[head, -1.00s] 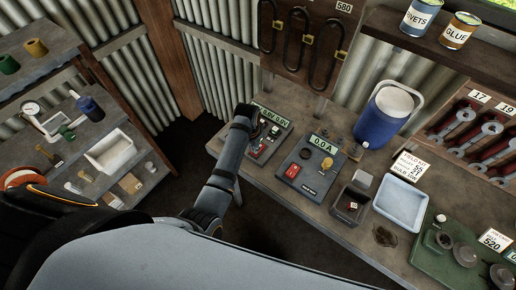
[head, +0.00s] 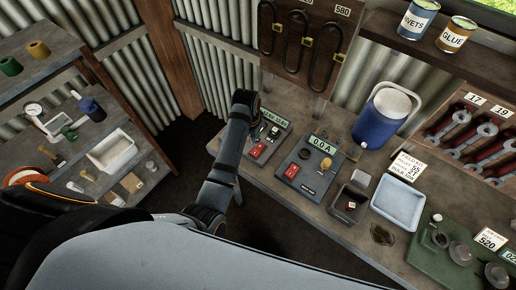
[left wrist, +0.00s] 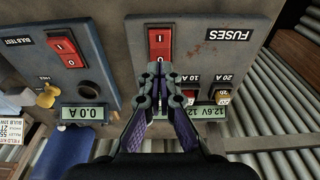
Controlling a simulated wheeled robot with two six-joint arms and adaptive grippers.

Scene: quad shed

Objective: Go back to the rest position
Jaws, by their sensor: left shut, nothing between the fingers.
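My left gripper (left wrist: 158,72) is shut and empty in the left wrist view. Its fingertips appear in front of the grey fuse panel (left wrist: 240,50), over the lower part of its red switch (left wrist: 160,42); whether they touch cannot be told. The panel's display reads 12.6V on the visible part, and the fingers hide some of it. In the head view my left arm reaches over the table's left end, and the fingers are mostly hidden behind the wrist beside the fuse panel (head: 270,139). My right gripper is not in view.
The bulb test box (head: 309,168), showing 0.0 A, stands right of the fuse panel. A blue cooler (head: 380,118), a small dark bin (head: 350,203) and a white tray (head: 398,203) are further right. Shelves (head: 60,100) stand at the left.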

